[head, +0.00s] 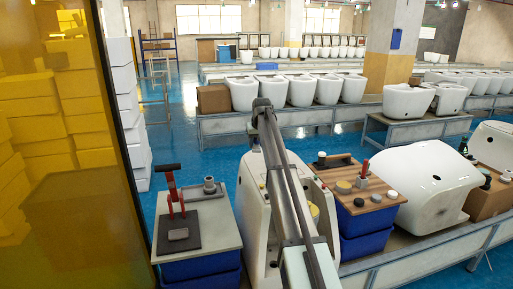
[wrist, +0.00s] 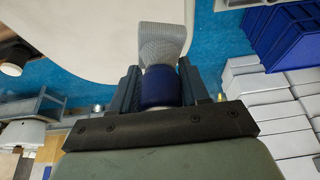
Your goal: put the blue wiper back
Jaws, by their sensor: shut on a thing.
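The blue wiper (wrist: 159,90) is in the wrist view, with a dark blue body and a pale grey textured head pointing away from me. My gripper (wrist: 160,84) is shut on its blue body, one dark finger on each side. The wiper is in front of a large white curved surface and blue floor; I cannot tell if the head touches that surface. In the head view my arm rises in the middle, and neither gripper nor wiper can be made out.
A wood-topped bench (head: 345,178) holds a red-handled tool (head: 363,173) and several round pieces. A grey-topped table (head: 219,233) at left carries a red clamp (head: 171,190) and a grey ring part (head: 209,186). A white toilet (head: 435,187) stands on the conveyor at right.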

